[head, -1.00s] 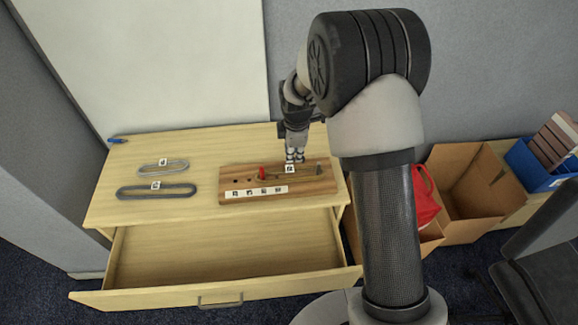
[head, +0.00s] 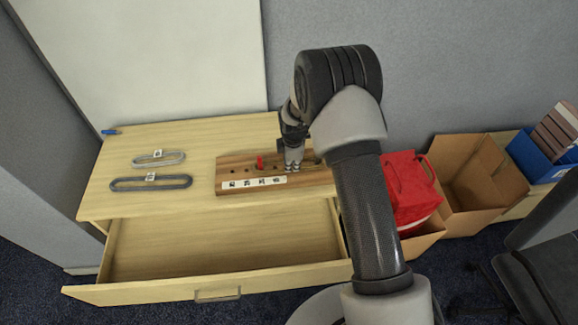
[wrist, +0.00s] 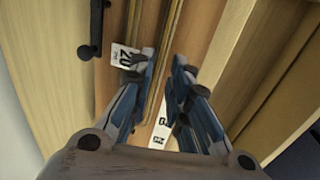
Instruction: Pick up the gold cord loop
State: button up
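The wooden peg board (head: 226,172) lies on the table, with a red peg (head: 260,162) standing in it. My gripper (head: 293,167) is low over the board, just right of the red peg. In the wrist view my gripper (wrist: 164,60) is open, its two fingers apart. Thin gold strands, seemingly the gold cord loop (wrist: 160,82), run lengthwise between the fingers. A white tag marked 20 (wrist: 124,55) lies by the left finger. I cannot tell whether a finger touches the cord. In the head view my gripper hides most of the loop.
A light grey loop (head: 172,162) and a dark grey loop (head: 128,185) lie on the table (head: 120,150) to the left, with tags. A drawer (head: 200,265) stands open in front. Cardboard boxes (head: 477,205) and a red bag (head: 408,185) are to the right.

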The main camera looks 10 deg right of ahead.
jog(key=f, duration=0.3)
jog(key=shift+w, duration=0.3)
jog(key=shift+r, duration=0.1)
grip_shut()
jog(key=shift+r, duration=0.1)
